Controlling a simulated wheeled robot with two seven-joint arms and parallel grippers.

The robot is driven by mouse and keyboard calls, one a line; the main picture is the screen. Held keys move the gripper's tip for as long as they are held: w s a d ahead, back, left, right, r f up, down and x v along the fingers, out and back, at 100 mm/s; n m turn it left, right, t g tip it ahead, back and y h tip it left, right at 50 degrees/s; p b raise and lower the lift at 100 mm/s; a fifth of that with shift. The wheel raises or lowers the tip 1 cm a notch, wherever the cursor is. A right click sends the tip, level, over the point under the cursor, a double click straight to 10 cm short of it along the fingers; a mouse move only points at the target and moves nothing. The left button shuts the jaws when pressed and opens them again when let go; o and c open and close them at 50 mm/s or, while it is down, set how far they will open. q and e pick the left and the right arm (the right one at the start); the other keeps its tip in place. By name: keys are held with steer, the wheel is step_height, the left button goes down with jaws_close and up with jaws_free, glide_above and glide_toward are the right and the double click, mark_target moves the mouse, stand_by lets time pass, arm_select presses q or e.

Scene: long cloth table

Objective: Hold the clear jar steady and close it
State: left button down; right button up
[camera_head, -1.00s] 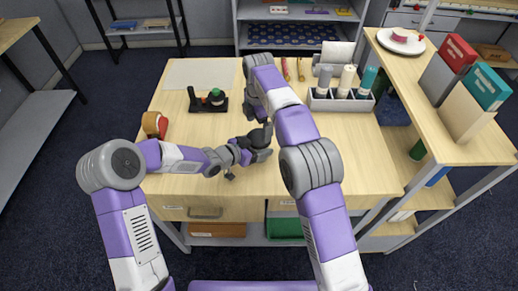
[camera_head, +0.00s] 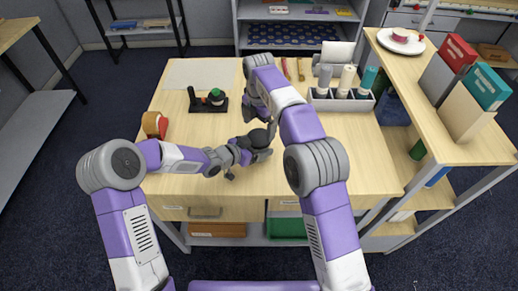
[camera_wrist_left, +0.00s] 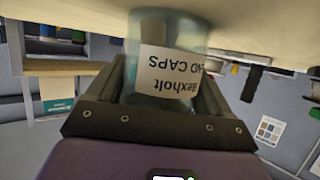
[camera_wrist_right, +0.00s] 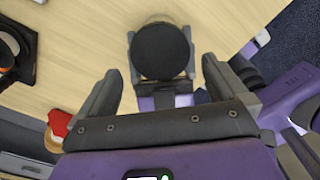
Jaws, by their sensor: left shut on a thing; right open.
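The clear jar (camera_wrist_left: 165,45) with a white printed label stands between the fingers of my left gripper (camera_wrist_left: 165,82), which is shut on it. In the left wrist view the jar's lid end is hidden by my gripper. A round black lid (camera_wrist_right: 162,51) covers the jar's mouth in the right wrist view; I cannot tell how tightly it sits. In the head view the lid (camera_head: 259,137) shows as a dark round top. My right gripper (camera_wrist_right: 162,78) is open and empty, with its fingers either side of the lid's line and apart from it.
A black holder with a green-topped item (camera_head: 212,102) stands behind left. A grey bottle rack (camera_head: 340,104) stands at the back right. A wooden side shelf (camera_head: 450,135) bounds the right. The table's front right is clear.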

mark_target(259, 137)
steer(key=shift+f, duration=2.35)
steer(key=c, duration=0.9)
steer(key=shift+m, duration=1.7)
steer(key=o, duration=0.9)
steer(key=shift+r, duration=0.1)
